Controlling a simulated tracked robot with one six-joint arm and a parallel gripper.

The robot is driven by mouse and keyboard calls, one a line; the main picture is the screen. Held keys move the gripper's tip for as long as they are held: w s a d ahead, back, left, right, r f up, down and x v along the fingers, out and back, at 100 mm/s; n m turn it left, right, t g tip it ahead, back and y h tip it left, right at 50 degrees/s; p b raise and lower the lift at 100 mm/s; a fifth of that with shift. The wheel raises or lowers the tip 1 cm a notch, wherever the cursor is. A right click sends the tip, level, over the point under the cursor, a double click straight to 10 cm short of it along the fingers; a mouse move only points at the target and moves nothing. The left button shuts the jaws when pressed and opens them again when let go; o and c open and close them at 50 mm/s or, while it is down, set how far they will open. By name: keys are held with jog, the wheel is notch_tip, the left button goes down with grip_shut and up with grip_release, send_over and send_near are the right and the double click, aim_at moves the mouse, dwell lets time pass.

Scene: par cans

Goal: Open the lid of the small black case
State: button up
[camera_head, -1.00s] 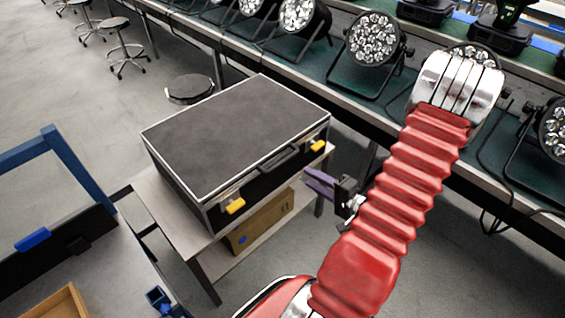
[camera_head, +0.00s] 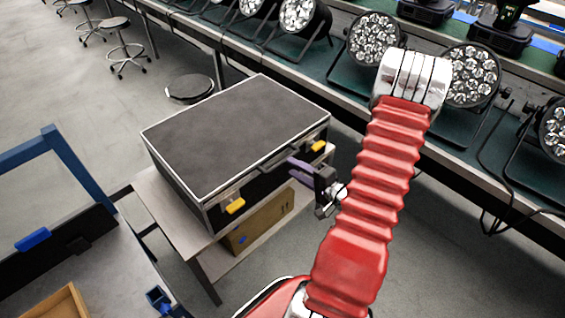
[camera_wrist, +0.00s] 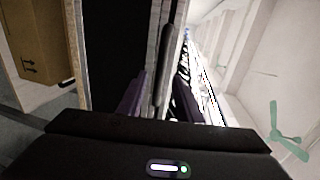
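The small black case (camera_head: 235,125) sits with its lid shut on a pale table, with silver edging and a dark handle (camera_head: 277,160) on its front. Two yellow latches, one near (camera_head: 236,206) and one far (camera_head: 318,146), are on the front face. My gripper (camera_head: 296,169) is at the case's front, just right of the handle, with its purple fingers pointing at the case. In the wrist view the fingers (camera_wrist: 158,98) are apart, with the dark handle (camera_wrist: 165,65) and silver edging showing between and beyond them. I cannot tell whether they touch the case.
A cardboard box (camera_head: 262,222) lies on the shelf under the case's table (camera_head: 160,205). A long bench with several stage lights (camera_head: 373,38) runs behind and to the right. A blue-framed cart (camera_head: 75,175) stands at left. A black stool (camera_head: 190,88) is behind the case.

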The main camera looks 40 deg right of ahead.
aim_at(283, 160)
jog(key=shift+w+a+f, duration=0.1)
jog(key=shift+w+f, duration=0.1)
jog(key=shift+w, duration=0.85)
jog(key=shift+w+d+f, duration=0.1)
jog(key=shift+w+f, duration=0.1)
jog(key=shift+w, duration=0.8)
jog(key=shift+w+a+f, duration=0.1)
jog(key=shift+w+f, duration=0.1)
jog(key=shift+w, duration=0.85)
jog(key=shift+c, duration=0.2)
grip_shut()
jog(key=shift+a+f, duration=0.1)
jog(key=shift+a, duration=0.15)
jog(key=shift+d, duration=0.25)
